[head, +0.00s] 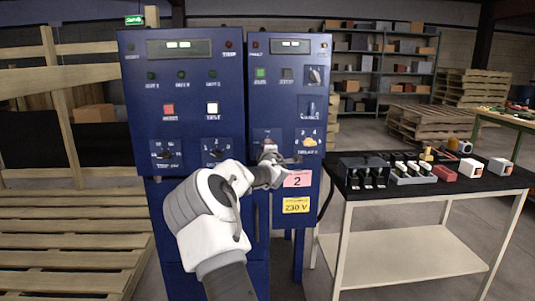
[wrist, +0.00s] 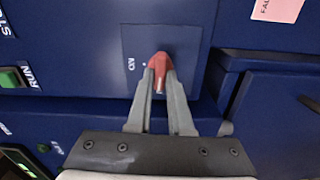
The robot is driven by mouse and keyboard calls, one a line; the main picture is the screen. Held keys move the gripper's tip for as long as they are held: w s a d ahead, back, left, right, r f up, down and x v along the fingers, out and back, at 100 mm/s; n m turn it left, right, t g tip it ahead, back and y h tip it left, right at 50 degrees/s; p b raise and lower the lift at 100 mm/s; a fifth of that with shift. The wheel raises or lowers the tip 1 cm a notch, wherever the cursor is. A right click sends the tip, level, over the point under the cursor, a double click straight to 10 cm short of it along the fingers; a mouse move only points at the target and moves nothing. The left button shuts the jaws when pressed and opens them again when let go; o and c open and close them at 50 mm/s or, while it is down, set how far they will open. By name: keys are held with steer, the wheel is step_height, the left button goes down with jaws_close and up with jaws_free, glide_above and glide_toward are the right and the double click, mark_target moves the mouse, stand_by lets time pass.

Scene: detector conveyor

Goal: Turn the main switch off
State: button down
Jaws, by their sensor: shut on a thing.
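The main switch is a red handle (wrist: 160,64) on a dark blue plate in the wrist view. My gripper (wrist: 161,78) is shut on this red handle, with one grey finger on each side of it. The plate's lettering is small and turned sideways, so I cannot read the switch position surely. In the head view my gripper (head: 274,157) is at the lower left of the right-hand blue cabinet (head: 258,88). It hides much of the switch there; a little of its red shows just above the fingers.
A pink tag marked 2 (head: 297,179) and a yellow label (head: 296,205) are below right of my gripper. A rotary selector (head: 309,140) is to the right. A left cabinet (head: 135,100) adjoins. A table with parts (head: 340,190) stands at right.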

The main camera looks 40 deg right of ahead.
steer(key=shift+r+n+b, duration=0.1)
steer(key=shift+n+b, duration=0.2)
steer(key=shift+n, duration=0.2)
steer(key=c, duration=0.8)
jaws_free()
steer(key=p+v, duration=0.2)
steer(key=v, duration=1.5)
steer(key=shift+s, duration=0.2)
